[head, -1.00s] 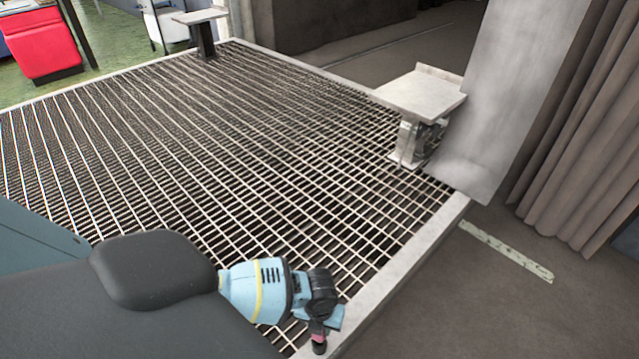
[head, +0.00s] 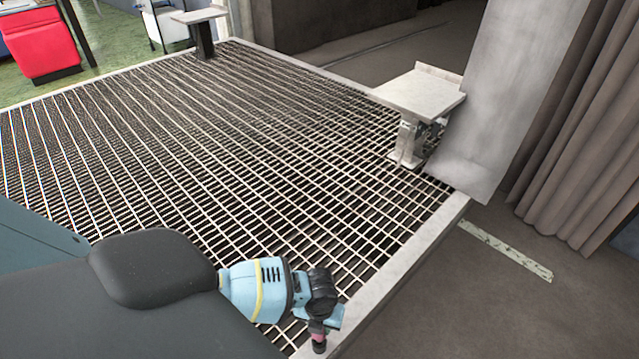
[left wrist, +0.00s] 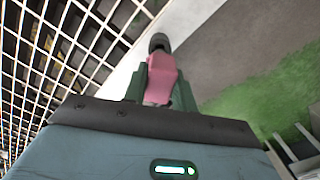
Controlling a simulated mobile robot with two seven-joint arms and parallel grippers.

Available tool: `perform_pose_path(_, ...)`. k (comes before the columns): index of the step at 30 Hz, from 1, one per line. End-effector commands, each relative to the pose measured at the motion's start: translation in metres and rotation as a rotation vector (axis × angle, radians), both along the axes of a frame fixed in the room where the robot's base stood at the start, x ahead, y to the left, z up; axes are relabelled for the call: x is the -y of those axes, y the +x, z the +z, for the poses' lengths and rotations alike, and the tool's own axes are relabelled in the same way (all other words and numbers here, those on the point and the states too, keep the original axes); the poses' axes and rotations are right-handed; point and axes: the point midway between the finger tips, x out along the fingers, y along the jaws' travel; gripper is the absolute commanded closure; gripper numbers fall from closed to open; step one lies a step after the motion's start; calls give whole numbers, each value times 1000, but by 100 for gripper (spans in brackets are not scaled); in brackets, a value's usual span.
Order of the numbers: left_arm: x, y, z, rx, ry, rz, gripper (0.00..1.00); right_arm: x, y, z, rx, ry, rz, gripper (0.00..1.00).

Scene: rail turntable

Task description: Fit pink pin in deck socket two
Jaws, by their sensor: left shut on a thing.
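My left gripper (head: 319,336) is at the bottom of the head view, over the near right edge of the grated deck (head: 372,288). It is shut on the pink pin (left wrist: 160,80), which shows between the two dark green fingers in the left wrist view. The pin's dark tip points away from the gripper. In the head view only a small bit of pink and a dark tip show below the gripper. I cannot make out a deck socket in either view. My right gripper is out of view.
A grey pedestal with a flat plate (head: 420,94) stands at the deck's right corner beside a leaning grey panel (head: 510,90). A smaller pedestal (head: 200,16) stands at the far corner. Curtains (head: 590,130) hang at the right. The grating between is clear.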

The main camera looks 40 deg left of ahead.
Motion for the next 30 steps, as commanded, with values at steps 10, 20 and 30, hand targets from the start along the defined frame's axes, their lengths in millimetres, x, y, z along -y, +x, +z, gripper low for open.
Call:
perform_pose_path(10, 0, 0, 0, 0, 0, 0, 100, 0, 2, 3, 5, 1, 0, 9)
perform_pose_path(20, 0, 0, -4, 0, 0, 0, 100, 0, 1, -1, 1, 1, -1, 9)
perform_pose_path(30, 0, 0, -12, 0, 0, 0, 100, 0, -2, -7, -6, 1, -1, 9)
